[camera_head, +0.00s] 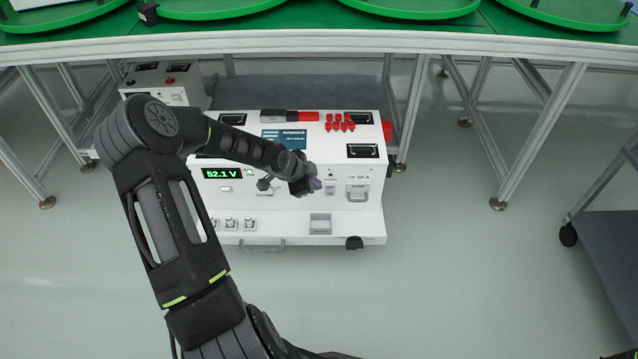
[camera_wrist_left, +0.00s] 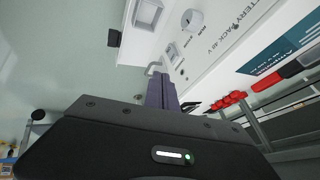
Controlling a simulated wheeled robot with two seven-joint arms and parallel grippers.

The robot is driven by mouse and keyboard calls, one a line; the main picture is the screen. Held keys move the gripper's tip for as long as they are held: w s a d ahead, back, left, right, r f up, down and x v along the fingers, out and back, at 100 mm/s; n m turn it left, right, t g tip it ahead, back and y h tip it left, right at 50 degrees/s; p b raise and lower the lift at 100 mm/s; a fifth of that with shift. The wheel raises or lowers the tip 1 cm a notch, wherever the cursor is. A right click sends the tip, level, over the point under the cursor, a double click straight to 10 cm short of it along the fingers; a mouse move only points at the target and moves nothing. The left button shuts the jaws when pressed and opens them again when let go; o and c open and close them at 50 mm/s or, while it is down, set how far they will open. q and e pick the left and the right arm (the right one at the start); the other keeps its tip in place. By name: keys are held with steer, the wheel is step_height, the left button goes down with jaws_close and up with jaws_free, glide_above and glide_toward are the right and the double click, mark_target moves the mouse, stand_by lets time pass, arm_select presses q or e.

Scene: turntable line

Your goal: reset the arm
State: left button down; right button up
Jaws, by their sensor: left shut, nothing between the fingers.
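My left arm comes in from the lower left in the head view and bends over the white battery unit (camera_head: 290,220). My left gripper (camera_head: 314,185) is in front of the unit's front panel, close to it. Its purple-grey fingers are shut and empty; they also show in the left wrist view (camera_wrist_left: 161,92), pointing at the panel beside a knob (camera_wrist_left: 192,20) and a small switch (camera_wrist_left: 171,52). I cannot tell whether the fingertips touch the panel. My forearm hides part of the panel and top. My right gripper is not in view.
The unit has a green voltage display (camera_head: 221,173), several red caps (camera_head: 340,122) on top and a grey square recess (camera_head: 320,223) on its lower ledge. A green-topped bench (camera_head: 300,42) stands behind. A dark cart (camera_head: 610,215) is at the right. Floor between them is clear.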

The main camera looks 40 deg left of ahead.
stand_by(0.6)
arm_select(q)
steer(key=s+d+f+n+g+h, duration=0.1)
steer(key=s+d+f+n, duration=0.25)
steer(key=d, duration=0.35)
steer(key=s+d+f+n+h, duration=0.1)
steer(key=s+d+f+n, duration=0.2)
steer(key=d+n, duration=0.3)
steer(key=s+d+f+n+g, duration=0.1)
steer(key=s+d+f+n, duration=0.25)
steer(key=d, duration=0.45)
steer(key=s+d+f+m+g, duration=0.2)
steer(key=s+d+f+g, duration=0.15)
steer(key=s+d, duration=1.1)
step_height(320, 180, up, 28)
steer(key=s+d+h+p, duration=0.1)
steer(key=p, duration=2.5)
steer(key=shift+s+d+p, duration=0.15)
steer(key=shift+d+p, duration=0.05)
steer(key=shift+p, duration=0.2)
steer(key=shift+g, duration=0.25)
